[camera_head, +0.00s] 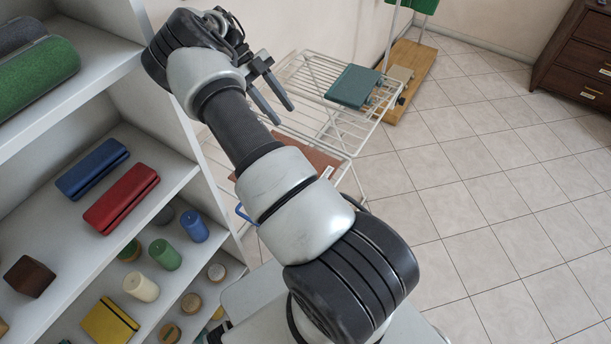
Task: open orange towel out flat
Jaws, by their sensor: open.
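A flat brownish-orange piece (318,162), probably the orange towel, lies at the near part of the white wire drying rack (320,66). My arm covers much of it, so I cannot tell how it is folded. My gripper (284,115) is open and empty, its two dark fingers apart over the left part of the rack. It is up and left of the orange piece in the picture, and I see no contact.
A teal folded cloth or book (353,86) lies on the rack. A white shelf (165,155) with rolls, cases and small cylinders stands close on the left. A wooden board (411,66) and dark drawers (580,50) stand behind. Tiled floor on the right is clear.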

